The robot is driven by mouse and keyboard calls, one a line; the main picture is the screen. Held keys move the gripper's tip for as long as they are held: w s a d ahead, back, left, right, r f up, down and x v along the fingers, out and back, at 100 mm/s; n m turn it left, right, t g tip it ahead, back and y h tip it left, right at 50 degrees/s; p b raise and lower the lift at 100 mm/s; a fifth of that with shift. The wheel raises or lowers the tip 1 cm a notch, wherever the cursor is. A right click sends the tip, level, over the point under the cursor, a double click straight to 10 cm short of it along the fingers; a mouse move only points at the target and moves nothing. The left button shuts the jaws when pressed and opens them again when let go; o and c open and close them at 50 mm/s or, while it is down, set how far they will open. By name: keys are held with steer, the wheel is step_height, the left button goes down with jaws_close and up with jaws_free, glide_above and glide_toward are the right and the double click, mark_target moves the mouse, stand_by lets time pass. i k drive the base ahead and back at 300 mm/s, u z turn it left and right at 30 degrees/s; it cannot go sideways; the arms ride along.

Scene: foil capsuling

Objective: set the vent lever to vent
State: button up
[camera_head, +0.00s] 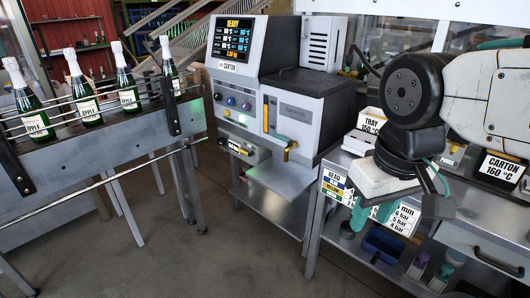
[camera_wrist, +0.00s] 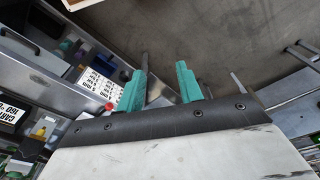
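The grey capsuling machine (camera_head: 285,100) stands in the middle of the head view. A brass-coloured lever (camera_head: 289,150) sticks out at the lower right of its front. A small handle beside a label (camera_head: 238,148) sits lower left, under the row of knobs. I cannot read which one is the vent lever, nor its setting. My gripper (camera_head: 372,213) hangs to the right of the machine, in front of the bench, well apart from both levers. In the wrist view its two teal fingers (camera_wrist: 161,72) are spread with nothing between them.
Foil-topped bottles (camera_head: 124,82) stand on a railed conveyor (camera_head: 90,140) at left. The screen (camera_head: 232,38) reads READY. A steel bench (camera_head: 460,205) with a TRAY box (camera_head: 370,122), a CARTON sign (camera_head: 501,169) and a blue bin (camera_head: 383,244) is at right. The floor (camera_head: 240,250) in front is clear.

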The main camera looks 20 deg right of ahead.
mark_target(251, 153)
steer(key=u, duration=0.3)
steer(key=i, duration=2)
steer(key=z, duration=0.5)
